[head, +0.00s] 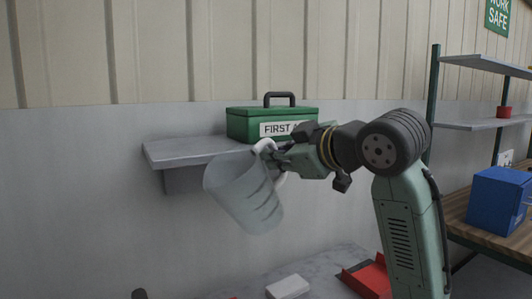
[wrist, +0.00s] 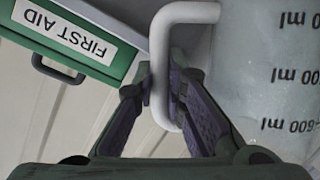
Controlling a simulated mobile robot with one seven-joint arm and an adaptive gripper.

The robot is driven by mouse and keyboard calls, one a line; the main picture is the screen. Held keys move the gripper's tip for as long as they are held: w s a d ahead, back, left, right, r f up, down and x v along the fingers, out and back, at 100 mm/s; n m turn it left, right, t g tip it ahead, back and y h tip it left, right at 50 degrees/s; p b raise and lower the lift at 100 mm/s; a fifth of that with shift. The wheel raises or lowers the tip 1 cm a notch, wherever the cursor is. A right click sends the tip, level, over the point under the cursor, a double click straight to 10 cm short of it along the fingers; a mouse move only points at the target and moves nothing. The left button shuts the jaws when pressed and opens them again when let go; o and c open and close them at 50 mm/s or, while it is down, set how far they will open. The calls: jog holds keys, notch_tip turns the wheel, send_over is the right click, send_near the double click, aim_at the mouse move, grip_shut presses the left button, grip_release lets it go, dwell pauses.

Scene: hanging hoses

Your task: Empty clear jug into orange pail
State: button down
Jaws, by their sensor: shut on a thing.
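The clear jug (head: 243,192) hangs in the air in front of the wall shelf in the head view, tilted with its mouth toward the upper left and its base at the lower right. Its side with volume marks fills the right of the wrist view (wrist: 265,75). I cannot tell how much is inside. My gripper (head: 275,158) is shut on the jug's white handle, with the fingers (wrist: 165,105) on either side of it in the wrist view. I cannot make out an orange pail in either view.
A green first aid box (head: 240,123) stands on the grey wall shelf (head: 180,150), close behind my gripper. A red object (head: 372,277) and a pale block (head: 288,286) lie below. A blue bin (head: 497,198) sits on a wooden bench at right.

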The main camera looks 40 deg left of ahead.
jog(key=w+d+f+m+g, duration=0.1)
jog(key=w+m, duration=0.3)
jog(key=w, duration=0.4)
jog(key=shift+f+m+g, duration=0.25)
jog(key=shift+m+g, duration=0.05)
jog(key=shift+g, duration=0.4)
jog(key=shift+d, duration=0.1)
